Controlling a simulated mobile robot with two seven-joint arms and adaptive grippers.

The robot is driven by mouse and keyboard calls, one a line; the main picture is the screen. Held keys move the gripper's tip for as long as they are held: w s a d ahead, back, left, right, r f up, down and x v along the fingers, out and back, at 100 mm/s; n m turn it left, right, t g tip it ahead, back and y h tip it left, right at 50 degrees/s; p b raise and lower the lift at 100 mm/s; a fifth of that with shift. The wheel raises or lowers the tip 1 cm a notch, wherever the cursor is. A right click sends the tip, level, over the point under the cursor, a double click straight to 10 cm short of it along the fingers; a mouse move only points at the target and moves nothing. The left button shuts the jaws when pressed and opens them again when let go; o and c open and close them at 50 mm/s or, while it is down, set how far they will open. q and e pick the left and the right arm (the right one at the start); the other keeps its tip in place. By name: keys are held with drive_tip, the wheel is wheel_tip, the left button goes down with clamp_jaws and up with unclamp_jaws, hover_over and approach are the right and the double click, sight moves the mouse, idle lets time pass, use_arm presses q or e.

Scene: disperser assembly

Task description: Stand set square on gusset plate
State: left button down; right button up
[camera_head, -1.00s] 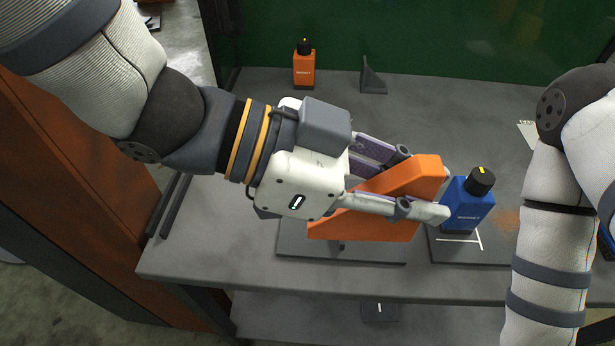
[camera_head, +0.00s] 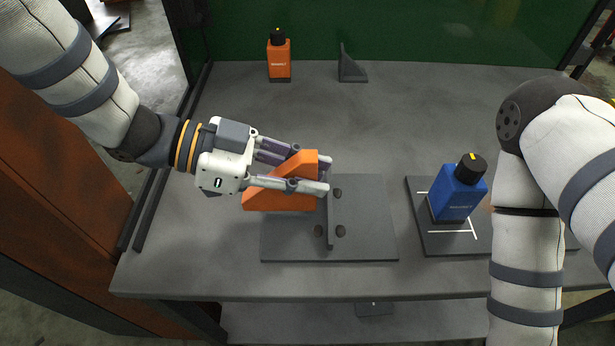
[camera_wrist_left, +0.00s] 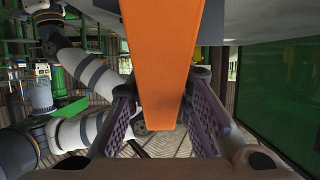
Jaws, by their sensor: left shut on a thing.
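The orange set square (camera_head: 275,197) is a thick wedge-shaped block. My left gripper (camera_head: 308,175) is shut on it, with one finger on each side. In the left wrist view the set square (camera_wrist_left: 163,65) fills the middle between the purple finger pads. The gusset plate (camera_head: 370,240) is a dark flat plate with an upright rib and several dark knobs. The set square is over its left rear edge, left of the rib; I cannot tell whether it touches. My right gripper is out of view; only its arm shows at the right.
A blue black-capped block (camera_head: 455,195) stands on a white-marked dark plate (camera_head: 420,243) to the right. A similar orange block (camera_head: 279,58) and a small dark bracket (camera_head: 351,66) stand at the back. The grey table (camera_head: 400,120) is clear behind the gusset plate.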

use_arm(q)
drive_tip(key=shift+f, duration=0.8)
drive_tip(key=shift+f, duration=0.15)
drive_tip(key=c, duration=1.5)
unclamp_jaws()
drive_tip(key=shift+o, duration=0.2)
drive_tip(key=shift+a+r, duration=0.1)
drive_tip(key=shift+r, duration=0.2)
drive_tip(key=v, duration=0.7)
drive_tip(key=shift+a, duration=0.1)
